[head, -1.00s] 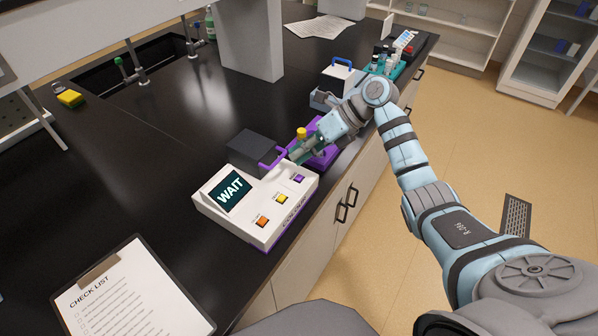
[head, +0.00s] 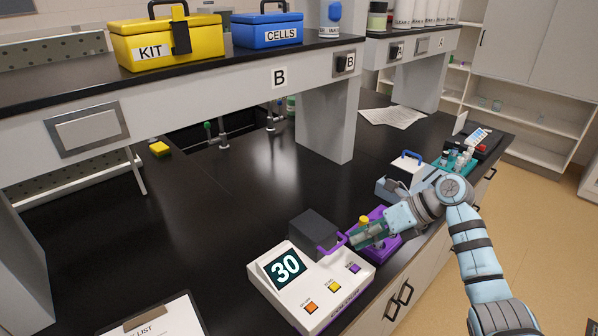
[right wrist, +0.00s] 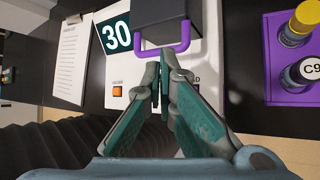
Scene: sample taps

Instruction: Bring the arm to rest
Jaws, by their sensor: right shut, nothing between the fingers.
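My right gripper (head: 362,236) is shut and empty. In the head view it is beside the white device (head: 284,300), near its purple handle (head: 330,246) and in front of the purple rack. The right wrist view shows its closed teal fingers (right wrist: 164,78) over the device's front, close below the purple handle (right wrist: 163,48); I cannot tell if they touch anything. The device's screen (head: 286,267) reads 30, and its dark lid (head: 312,232) looks closed. The right arm reaches in from the right. My left gripper is out of view.
A purple rack (head: 388,249) with a yellow-capped vial stands right of the device. A grey box with a blue handle (head: 406,158) and a teal rack (head: 455,164) lie farther along. A clipboard (head: 170,318) is at front left. The shelf above holds a yellow KIT box (head: 140,42) and a blue CELLS box (head: 262,33).

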